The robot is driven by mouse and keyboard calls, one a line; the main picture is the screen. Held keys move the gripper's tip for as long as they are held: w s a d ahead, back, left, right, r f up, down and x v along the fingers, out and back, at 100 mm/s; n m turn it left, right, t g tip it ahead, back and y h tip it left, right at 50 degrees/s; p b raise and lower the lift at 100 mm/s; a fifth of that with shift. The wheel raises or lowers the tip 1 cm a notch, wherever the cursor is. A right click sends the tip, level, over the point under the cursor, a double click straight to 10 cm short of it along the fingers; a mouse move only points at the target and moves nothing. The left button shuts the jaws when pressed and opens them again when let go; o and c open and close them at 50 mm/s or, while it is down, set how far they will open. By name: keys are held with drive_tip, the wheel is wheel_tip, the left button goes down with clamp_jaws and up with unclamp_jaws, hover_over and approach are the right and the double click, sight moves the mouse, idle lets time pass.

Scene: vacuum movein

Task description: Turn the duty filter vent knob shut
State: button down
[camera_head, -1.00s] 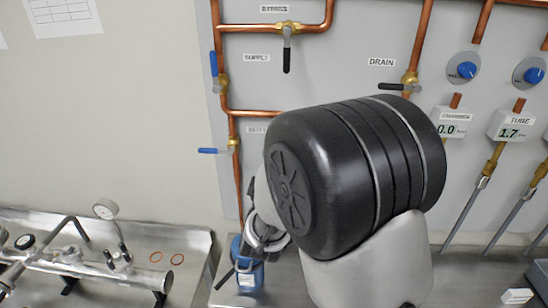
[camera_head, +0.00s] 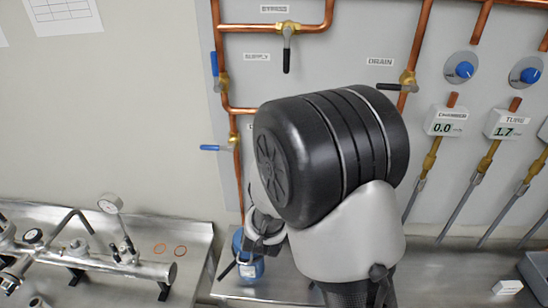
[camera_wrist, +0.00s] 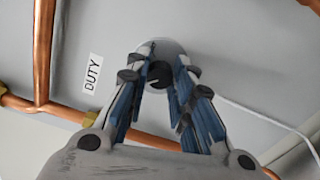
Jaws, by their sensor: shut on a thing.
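The vent knob is dark with a notch (camera_wrist: 158,75) and sits on a round grey mount (camera_wrist: 158,47) in the wrist view, beside the DUTY label (camera_wrist: 92,74). My gripper (camera_wrist: 164,66) is shut on the knob, with one blue-padded finger on each side. Part of the knob is hidden by the fingers, and I cannot tell its turn position against any mark. In the head view my large black arm joint covers the label area, and the knob cannot be made out there.
Copper pipes run close by in the wrist view (camera_wrist: 44,50). In the head view a blue-handled valve (camera_head: 215,148) is left of my arm. Gauge boxes (camera_head: 445,120) hang to the right.

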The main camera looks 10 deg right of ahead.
idle(0.3)
drive_tip(key=c, duration=1.4)
unclamp_jaws()
drive_tip(key=shift+o, duration=0.2)
drive_tip(key=v, duration=0.7)
drive_tip(key=shift+s, duration=0.25)
drive_tip(key=shift+r, duration=0.1)
